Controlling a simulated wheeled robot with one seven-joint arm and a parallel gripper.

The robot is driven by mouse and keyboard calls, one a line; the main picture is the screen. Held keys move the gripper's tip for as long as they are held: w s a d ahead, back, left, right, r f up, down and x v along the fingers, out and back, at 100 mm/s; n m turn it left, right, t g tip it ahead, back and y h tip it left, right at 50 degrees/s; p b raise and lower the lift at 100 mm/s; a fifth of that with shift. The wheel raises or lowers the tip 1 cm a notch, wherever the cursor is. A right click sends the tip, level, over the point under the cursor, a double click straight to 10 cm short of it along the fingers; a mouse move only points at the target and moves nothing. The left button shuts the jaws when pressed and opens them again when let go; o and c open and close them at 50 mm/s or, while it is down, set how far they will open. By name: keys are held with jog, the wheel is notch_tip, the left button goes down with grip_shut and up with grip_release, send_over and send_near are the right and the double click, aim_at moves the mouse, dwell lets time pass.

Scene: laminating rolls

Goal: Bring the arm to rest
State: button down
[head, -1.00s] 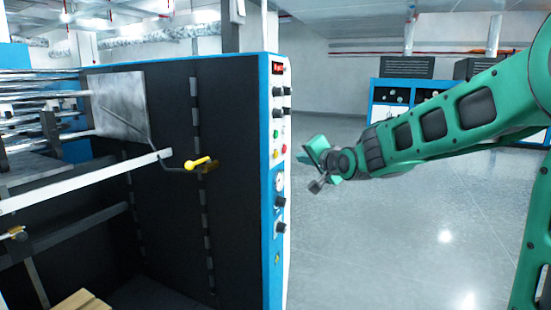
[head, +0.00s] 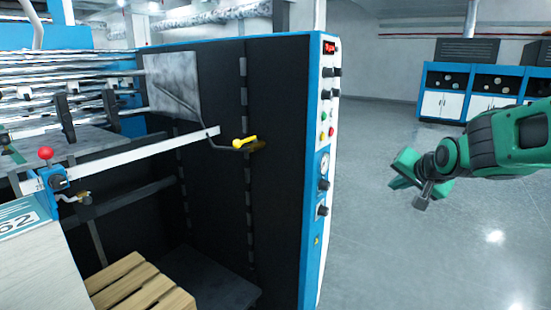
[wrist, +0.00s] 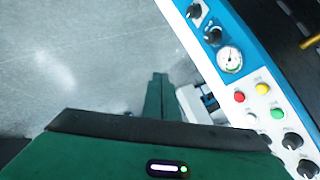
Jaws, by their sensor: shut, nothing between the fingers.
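My gripper (head: 404,168) hangs at the end of my green arm on the right of the head view, over open floor to the right of the machine's control panel (head: 322,140). It is apart from the panel in that view and holds nothing that I can see. In the wrist view its green fingers (wrist: 158,97) show shut beyond the dark edge of the gripper body, with the panel's buttons and gauge to the right.
The blue-edged machine has a yellow-handled crank (head: 243,142) on its dark side. A wooden pallet (head: 140,289) lies low inside it. A red-knobbed lever (head: 46,154) stands at left. Blue and white cabinets (head: 450,104) stand far back. The grey floor (head: 400,260) at right is clear.

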jog(key=s+d+f+n+g+h, duration=0.1)
jog(key=s+d+f+g, duration=0.25)
jog(key=s, duration=0.65)
jog(key=s+d+f+g, duration=0.3)
jog(key=s+d+f, duration=0.15)
jog(key=s, duration=0.55)
jog(key=s+a+f+g, duration=0.1)
jog(key=s+g, duration=0.1)
jog(key=s, duration=0.6)
jog(key=s+a+f+n+g+y, duration=0.1)
jog(key=s+f+g, duration=0.1)
jog(key=s, duration=0.7)
jog(key=shift+f+y, duration=0.3)
jog(key=shift+w+f, duration=0.25)
jog(key=shift+w, duration=0.35)
